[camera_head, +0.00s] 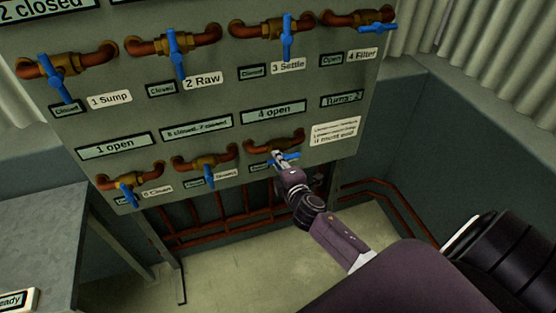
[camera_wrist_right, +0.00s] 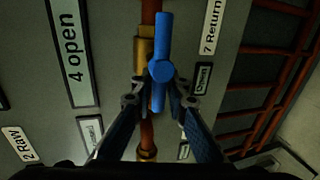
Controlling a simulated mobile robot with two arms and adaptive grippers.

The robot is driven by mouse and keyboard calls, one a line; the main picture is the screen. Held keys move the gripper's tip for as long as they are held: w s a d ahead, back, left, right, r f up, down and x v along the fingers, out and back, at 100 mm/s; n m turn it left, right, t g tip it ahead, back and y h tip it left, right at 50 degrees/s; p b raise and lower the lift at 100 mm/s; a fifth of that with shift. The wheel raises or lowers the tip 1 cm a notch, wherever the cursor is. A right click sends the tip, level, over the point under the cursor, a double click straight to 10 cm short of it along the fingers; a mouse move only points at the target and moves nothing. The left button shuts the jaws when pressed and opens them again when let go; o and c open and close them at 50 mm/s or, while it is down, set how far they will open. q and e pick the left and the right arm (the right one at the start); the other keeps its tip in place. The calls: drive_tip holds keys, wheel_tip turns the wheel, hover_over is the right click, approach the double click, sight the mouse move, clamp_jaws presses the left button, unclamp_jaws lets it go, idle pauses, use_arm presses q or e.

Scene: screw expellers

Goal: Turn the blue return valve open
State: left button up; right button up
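The blue return valve handle (camera_head: 292,157) is on the lower row of the panel, at the right end, on a brass and copper pipe. It also shows in the right wrist view (camera_wrist_right: 161,38), lying in line with the pipe. The label beside it reads "7 Return" (camera_wrist_right: 212,25), and a small plate (camera_wrist_right: 203,78) seems to read "Open". My right gripper (camera_head: 279,156) is at this handle. In the wrist view its two fingers (camera_wrist_right: 160,100) stand on either side of the handle's near end, apart, with small gaps visible. My left gripper is out of view.
The panel (camera_head: 225,108) carries several other blue valves, including Sump (camera_head: 55,77), Raw (camera_head: 175,55) and Settle (camera_head: 287,38). A sign above the return valve reads "4 open" (camera_head: 273,112). Red pipes (camera_head: 220,225) run below. A grey table (camera_head: 40,235) stands at left.

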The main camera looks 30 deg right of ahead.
drive_tip(key=shift+o, duration=1.4)
drive_tip(key=v, duration=1.2)
drive_tip(key=shift+f, duration=0.1)
